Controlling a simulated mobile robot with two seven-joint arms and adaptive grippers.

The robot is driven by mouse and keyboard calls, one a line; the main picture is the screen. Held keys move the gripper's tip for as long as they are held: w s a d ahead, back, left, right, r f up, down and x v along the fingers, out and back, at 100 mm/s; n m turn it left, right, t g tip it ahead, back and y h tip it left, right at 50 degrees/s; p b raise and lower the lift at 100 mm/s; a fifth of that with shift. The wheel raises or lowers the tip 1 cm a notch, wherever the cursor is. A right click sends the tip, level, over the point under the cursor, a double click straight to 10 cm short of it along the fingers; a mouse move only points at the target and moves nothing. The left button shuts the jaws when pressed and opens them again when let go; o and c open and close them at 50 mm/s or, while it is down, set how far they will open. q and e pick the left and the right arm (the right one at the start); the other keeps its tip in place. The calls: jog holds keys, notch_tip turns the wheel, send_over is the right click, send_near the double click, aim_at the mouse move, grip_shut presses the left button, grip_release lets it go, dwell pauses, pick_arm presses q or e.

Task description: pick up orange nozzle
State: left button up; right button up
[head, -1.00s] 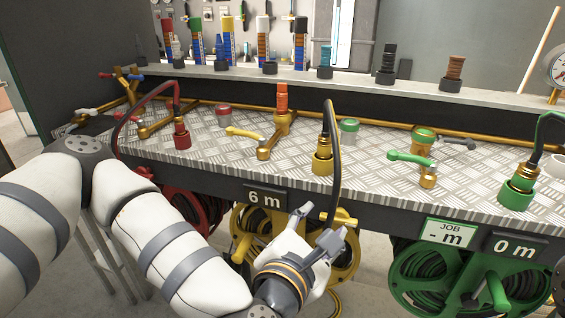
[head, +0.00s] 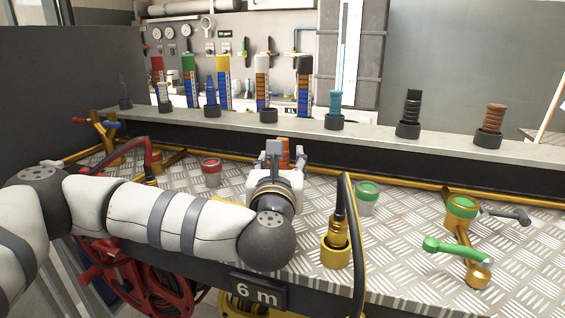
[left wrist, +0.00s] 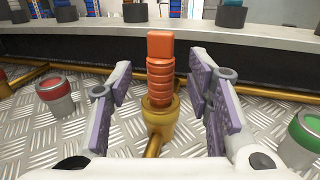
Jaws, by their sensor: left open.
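The orange nozzle (left wrist: 160,72) stands upright in a brass socket (left wrist: 158,117) in the left wrist view. In the head view only a piece of the nozzle (head: 284,150) shows behind my left gripper (head: 276,152); the rest is hidden. In the left wrist view my left gripper (left wrist: 160,100) is open, one finger on each side of the nozzle, with gaps between the pads and the nozzle. The nozzle appears a little beyond the fingertips or level with them; the exact depth is hard to tell. My right gripper is not in view.
A red-topped cup (head: 211,172) and a green-topped cup (head: 367,198) flank the nozzle on the metal plate. A yellow fitting (head: 335,245) with an upright hose stands nearer, to the right. Behind runs a shelf with several other nozzles, including a brown one (head: 494,120).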

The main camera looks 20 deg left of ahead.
pick_arm(q)
jog(key=x, duration=0.3)
grip_shut()
